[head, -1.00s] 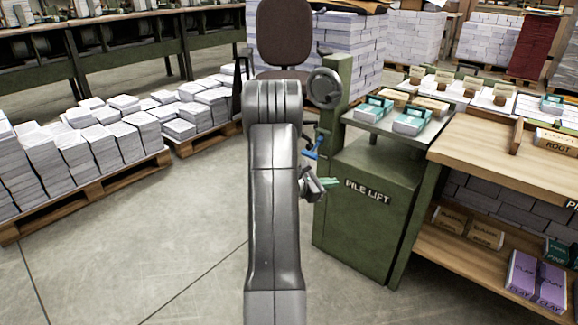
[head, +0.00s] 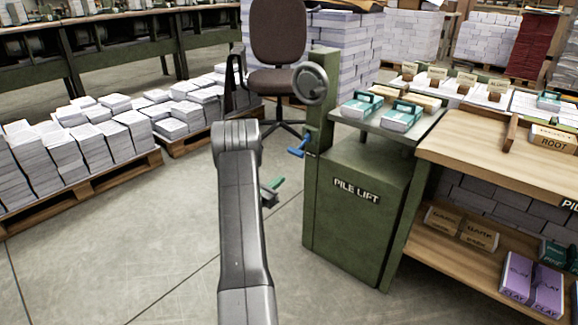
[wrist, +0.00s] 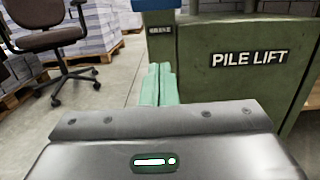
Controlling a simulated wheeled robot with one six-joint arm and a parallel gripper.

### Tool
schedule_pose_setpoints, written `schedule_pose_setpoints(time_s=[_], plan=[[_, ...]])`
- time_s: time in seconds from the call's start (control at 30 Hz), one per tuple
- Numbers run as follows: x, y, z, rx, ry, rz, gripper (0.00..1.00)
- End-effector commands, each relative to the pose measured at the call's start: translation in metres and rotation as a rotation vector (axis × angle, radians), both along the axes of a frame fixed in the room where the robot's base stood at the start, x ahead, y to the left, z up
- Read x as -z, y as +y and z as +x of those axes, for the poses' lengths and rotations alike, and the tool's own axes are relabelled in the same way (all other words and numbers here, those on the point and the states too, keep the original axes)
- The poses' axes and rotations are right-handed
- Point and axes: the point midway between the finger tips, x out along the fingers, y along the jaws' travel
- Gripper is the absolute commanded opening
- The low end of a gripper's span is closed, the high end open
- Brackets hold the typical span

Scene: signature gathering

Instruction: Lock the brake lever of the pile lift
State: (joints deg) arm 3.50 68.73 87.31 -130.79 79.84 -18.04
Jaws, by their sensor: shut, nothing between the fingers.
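The pile lift (head: 350,220) is a green cabinet with a "PILE LIFT" plate, which also shows in the wrist view (wrist: 225,85). Its blue brake lever (head: 298,147) sticks out from the left side of the green post, below the handwheel. In the wrist view a blue part (wrist: 157,4) shows at the top edge, just above a small label that seems to read "BRAKE". My gripper (head: 275,184) has green fingers, pressed together and empty in the wrist view (wrist: 157,85). It is left of the cabinet, lower than the lever and apart from it.
A handwheel (head: 310,83) sits on the post. Teal boxes (head: 400,117) lie on the lift's top. A brown chair (head: 278,35) stands behind my arm. A wooden shelf bench (head: 480,150) is at the right, pallets of paper (head: 90,180) at the left. The floor between is clear.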

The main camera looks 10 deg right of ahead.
Motion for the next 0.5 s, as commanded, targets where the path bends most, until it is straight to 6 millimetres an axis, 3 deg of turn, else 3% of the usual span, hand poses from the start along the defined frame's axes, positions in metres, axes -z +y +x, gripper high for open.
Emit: schedule_pose_setpoints(time_s=[0.17, 0.5], plan=[[0.0, -0.016, 0.011, 0.003, -0.003, 0.0, 0.0], [-0.006, -0.073, 0.056, 0.003, -0.003, 0.0, 0.0]])
